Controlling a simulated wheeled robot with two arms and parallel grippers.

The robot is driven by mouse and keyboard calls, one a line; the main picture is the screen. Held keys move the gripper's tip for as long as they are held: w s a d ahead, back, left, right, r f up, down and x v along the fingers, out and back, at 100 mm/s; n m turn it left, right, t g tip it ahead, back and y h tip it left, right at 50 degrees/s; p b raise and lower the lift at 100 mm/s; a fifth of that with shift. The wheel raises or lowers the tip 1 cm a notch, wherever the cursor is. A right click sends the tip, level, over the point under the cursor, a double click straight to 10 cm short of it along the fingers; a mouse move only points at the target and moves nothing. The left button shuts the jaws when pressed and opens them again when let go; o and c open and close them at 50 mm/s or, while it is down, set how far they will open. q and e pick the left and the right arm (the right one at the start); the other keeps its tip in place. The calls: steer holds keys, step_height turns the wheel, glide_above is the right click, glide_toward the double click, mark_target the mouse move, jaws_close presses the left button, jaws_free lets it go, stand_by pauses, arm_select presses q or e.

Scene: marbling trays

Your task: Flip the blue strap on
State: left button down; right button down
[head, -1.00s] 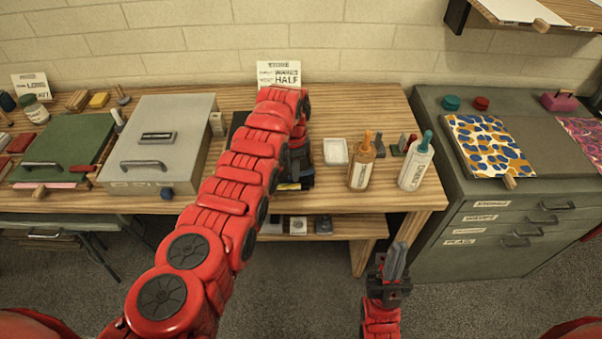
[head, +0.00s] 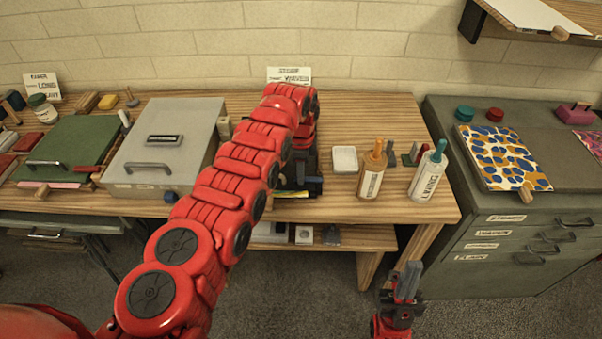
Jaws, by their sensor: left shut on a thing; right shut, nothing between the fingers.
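No blue strap can be made out for certain. A small dark blue piece (head: 170,196) is at the front edge of the grey lidded box (head: 202,125); I cannot tell if it is a strap. My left arm reaches over the middle of the bench. My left gripper (head: 298,184) points down there, right of the grey box, partly hidden by its own arm. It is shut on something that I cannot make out. My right gripper (head: 407,283) is shut and empty, pointing up in front of the bench, below its top.
A green tray (head: 70,140) lies left of the grey box. A white dish (head: 345,160), an orange-topped bottle (head: 371,178) and a teal-topped bottle (head: 427,178) stand right of my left gripper. A drawer cabinet (head: 480,275) with a patterned sheet (head: 503,160) is at right.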

arm_select(q)
steer(key=c, duration=0.8)
jaws_free()
steer(key=shift+o, duration=0.2)
step_height(320, 180, up, 17)
steer(key=p, duration=0.3)
steer(key=shift+r, duration=0.2)
